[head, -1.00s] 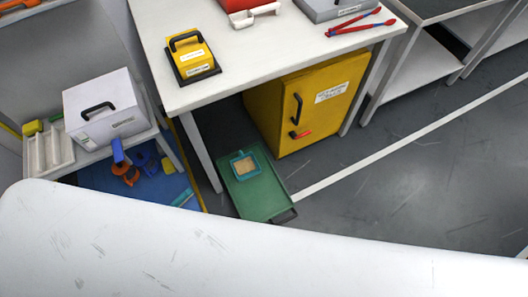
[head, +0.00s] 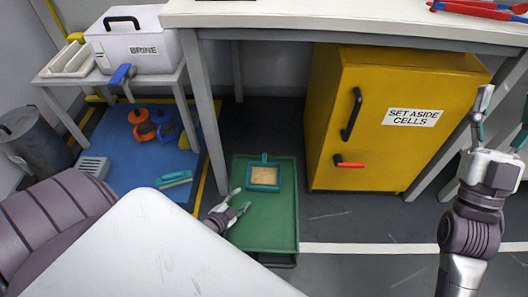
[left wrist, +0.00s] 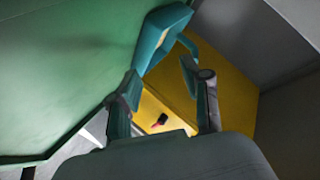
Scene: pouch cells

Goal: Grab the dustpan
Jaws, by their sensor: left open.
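The teal dustpan (head: 264,187) lies on the green tray (head: 264,232) on the floor, with tan material in its pan and a short handle at its far side. My left gripper (head: 241,200) is open and empty over the tray's left part, just left of and nearer than the dustpan. In the left wrist view the dustpan (left wrist: 163,38) shows beyond my open fingers (left wrist: 159,78), apart from them. My right gripper (head: 503,112) is raised at the right edge, its fingers spread and empty, far from the dustpan.
A white table (head: 330,20) overhangs behind the tray. A yellow cabinet (head: 328,120) stands right of it. To the left, a blue mat (head: 120,168) holds a teal brush (head: 175,179) and orange and blue items. A table leg (head: 205,110) stands behind left.

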